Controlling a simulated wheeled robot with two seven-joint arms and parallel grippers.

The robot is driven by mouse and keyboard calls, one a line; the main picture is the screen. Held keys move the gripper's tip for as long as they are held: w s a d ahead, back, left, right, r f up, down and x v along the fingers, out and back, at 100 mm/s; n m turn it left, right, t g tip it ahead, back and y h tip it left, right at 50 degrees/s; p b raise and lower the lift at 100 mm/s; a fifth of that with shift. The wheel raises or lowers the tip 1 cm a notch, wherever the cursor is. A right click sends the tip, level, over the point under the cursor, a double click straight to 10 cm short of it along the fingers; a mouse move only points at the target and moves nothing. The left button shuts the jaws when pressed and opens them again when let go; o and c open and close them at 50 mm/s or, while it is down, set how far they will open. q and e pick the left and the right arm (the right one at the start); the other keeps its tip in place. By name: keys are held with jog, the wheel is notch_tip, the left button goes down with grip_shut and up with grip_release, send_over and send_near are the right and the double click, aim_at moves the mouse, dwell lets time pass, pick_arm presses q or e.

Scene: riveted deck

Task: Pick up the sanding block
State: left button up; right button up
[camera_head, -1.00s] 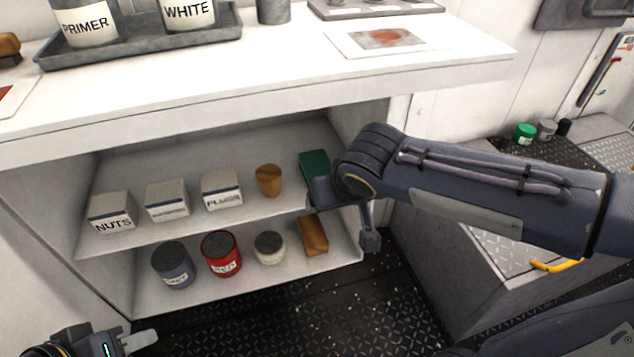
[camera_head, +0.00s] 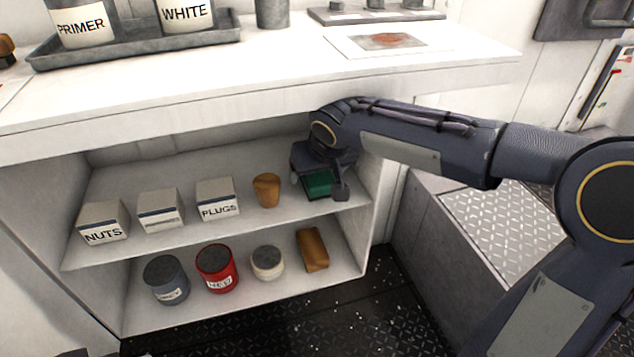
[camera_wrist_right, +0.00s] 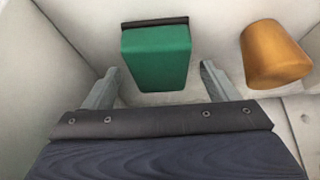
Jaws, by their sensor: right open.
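A green block with a dark strip along one edge, which I take for the sanding block (camera_head: 318,183), lies on the upper shelf at its right end. In the right wrist view the green block (camera_wrist_right: 157,58) shows between and beyond my finger tips. My right gripper (camera_head: 319,186) is inside the cabinet at the block, with one finger on each side. It is open in the right wrist view (camera_wrist_right: 160,70), with gaps between block and fingers. Part of the block is hidden by the gripper in the head view. My left gripper's fingers are out of view.
A tan cup (camera_head: 266,190) stands just left of the block. Boxes, including one labelled PLUGS (camera_head: 217,199), stand further left. The lower shelf holds several cans and a brown block (camera_head: 312,250). The white worktop (camera_head: 270,70) overhangs the shelf, and the cabinet's side wall is close on the right.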

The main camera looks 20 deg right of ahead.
jog(key=shift+r, duration=0.1)
jog(key=c, duration=1.1)
